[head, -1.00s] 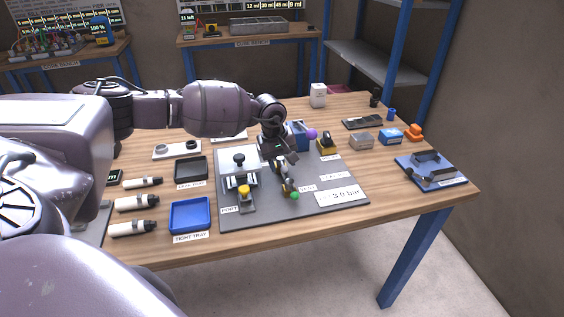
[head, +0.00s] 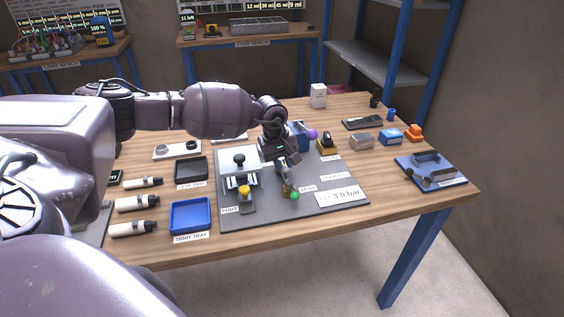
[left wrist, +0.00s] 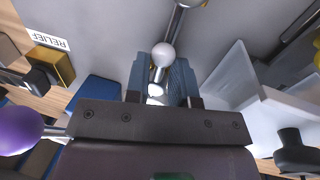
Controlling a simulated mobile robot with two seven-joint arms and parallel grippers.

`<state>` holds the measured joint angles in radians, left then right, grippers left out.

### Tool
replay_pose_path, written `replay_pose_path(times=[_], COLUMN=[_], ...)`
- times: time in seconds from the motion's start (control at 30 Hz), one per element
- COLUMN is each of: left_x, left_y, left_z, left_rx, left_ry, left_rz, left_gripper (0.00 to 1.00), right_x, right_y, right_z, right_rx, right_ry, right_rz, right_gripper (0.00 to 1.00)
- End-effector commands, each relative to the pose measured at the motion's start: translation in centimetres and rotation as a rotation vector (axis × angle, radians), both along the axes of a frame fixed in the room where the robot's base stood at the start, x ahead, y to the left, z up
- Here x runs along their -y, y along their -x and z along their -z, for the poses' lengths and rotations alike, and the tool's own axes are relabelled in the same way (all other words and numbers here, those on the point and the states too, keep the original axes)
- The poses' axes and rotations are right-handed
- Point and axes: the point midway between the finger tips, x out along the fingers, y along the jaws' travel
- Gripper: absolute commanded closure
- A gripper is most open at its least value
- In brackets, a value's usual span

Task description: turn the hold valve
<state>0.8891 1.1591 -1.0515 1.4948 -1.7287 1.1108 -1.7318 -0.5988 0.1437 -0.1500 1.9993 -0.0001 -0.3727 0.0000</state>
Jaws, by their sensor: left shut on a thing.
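My left gripper (head: 284,172) is over the grey panel (head: 235,213) in the head view, among the valve parts. In the left wrist view its two blue-grey fingers (left wrist: 162,85) are shut on a small handle with a white ball tip (left wrist: 163,54). I take this for the hold valve's handle, but no label on it can be read. The gripper hides most of the valve in the head view. A green knob (head: 294,196) sits just in front of the fingers, near the vent label. My right gripper is not in view.
A purple ball (head: 312,134) on a lever stands behind the gripper; it is close at left in the left wrist view (left wrist: 18,130). The yellow relief valve (left wrist: 52,66) is nearby. A clamp with a black knob (head: 239,159) stands left. A plate reads 3.0 bar (head: 341,195).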

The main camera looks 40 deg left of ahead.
Motion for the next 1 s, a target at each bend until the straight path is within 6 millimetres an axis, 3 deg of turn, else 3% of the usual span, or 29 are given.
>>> replay_pose_path(times=[0.27,1.0], left_x=[0.4,0.8], left_y=[-0.5,-2.5], left_z=[-0.1,-0.1], left_rx=[0.001,0.002], left_ry=[0.000,0.000], left_rz=[-0.183,-0.883], left_gripper=[1.00,1.00], right_x=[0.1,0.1], right_y=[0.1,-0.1], right_z=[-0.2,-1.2], right_rx=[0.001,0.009], right_ry=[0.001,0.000], right_rz=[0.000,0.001], right_gripper=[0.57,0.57])
